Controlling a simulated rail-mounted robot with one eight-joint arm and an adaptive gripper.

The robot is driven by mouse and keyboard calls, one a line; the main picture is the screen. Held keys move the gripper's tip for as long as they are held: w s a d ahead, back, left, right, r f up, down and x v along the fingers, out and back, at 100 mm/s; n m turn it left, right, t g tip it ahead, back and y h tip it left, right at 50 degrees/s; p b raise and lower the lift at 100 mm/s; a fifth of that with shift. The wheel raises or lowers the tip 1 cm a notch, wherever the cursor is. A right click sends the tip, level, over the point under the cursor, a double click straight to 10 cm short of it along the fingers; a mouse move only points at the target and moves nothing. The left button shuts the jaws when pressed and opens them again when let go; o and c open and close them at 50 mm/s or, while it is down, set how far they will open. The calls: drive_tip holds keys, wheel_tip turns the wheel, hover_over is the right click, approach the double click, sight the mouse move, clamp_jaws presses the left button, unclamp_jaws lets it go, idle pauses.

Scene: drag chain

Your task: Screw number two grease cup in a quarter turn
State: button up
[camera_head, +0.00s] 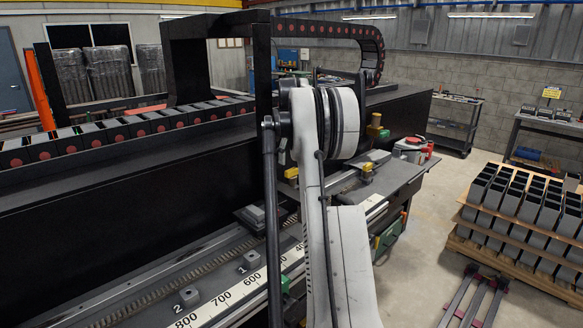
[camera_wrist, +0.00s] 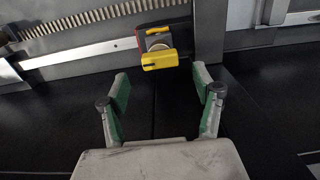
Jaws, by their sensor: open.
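The number two grease cup (camera_head: 187,299) is a small grey block with a rounded top, beside the painted "2" along the rail in the head view. The number one cup (camera_head: 250,260) sits farther along, beside the "1". My gripper (camera_wrist: 160,78) is open in the wrist view, with green pads on both fingers and nothing between them. Its fingers point toward a yellow part (camera_wrist: 160,60) on a dark and red mount. Neither numbered cup can be made out in the wrist view. In the head view my arm hides where the gripper is.
A white scale (camera_head: 225,295) with numbers runs along the rail. A toothed rack (camera_wrist: 80,20) shows in the wrist view. A drag chain (camera_head: 340,30) arches above the black bed.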

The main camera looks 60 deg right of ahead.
sight(291, 169)
wheel_tip(291, 169, up, 6)
drive_tip(key=shift+r, duration=0.15)
idle(0.7)
